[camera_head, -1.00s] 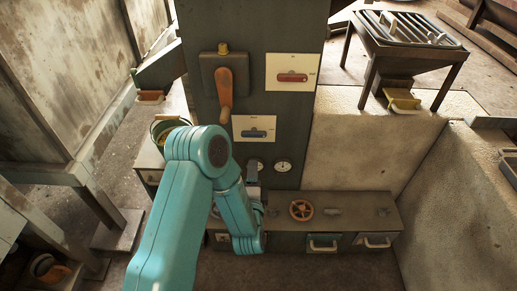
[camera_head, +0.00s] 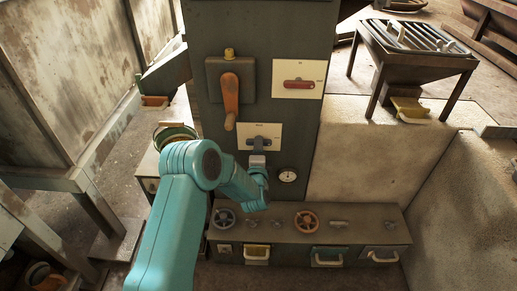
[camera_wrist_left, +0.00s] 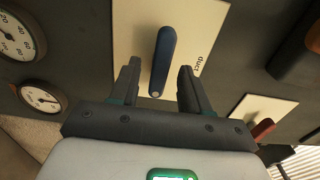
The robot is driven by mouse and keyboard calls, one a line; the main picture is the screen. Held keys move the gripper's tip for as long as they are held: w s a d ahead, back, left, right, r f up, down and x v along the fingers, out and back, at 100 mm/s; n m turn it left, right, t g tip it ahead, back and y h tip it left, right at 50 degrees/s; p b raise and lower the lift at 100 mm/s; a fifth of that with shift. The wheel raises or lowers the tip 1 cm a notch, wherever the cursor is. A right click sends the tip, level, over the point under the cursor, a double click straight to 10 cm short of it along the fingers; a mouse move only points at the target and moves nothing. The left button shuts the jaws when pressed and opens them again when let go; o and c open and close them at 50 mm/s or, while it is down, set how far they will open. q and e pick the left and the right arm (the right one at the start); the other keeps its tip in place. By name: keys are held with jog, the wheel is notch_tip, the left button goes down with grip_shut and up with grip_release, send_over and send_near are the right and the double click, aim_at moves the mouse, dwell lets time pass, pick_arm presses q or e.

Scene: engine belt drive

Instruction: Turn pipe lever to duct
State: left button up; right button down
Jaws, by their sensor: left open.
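The blue lever (camera_wrist_left: 163,60) sits on a white plate (camera_wrist_left: 132,22) marked "duct" on one side in the left wrist view. The lever lies lengthwise between my fingers, with a gap on both sides. My left gripper (camera_wrist_left: 160,68) is open, its two dark fingers straddling the lever's near end. In the head view the plate (camera_head: 275,136) is on the dark column, and my left gripper (camera_head: 258,148) is in front of it, largely hiding the lever. My right gripper is not in view.
Above the plate are a red lever on another white plate (camera_head: 309,80) and an orange handle (camera_head: 230,100). A gauge (camera_head: 287,175) is just below right. A low cabinet (camera_head: 345,232) with handwheels and drawers stands underneath. A grill table (camera_head: 420,60) is at right.

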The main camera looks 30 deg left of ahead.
pick_arm(q)
jog(key=shift+w+a, duration=0.25)
jog(key=shift+w, duration=0.15)
grip_shut()
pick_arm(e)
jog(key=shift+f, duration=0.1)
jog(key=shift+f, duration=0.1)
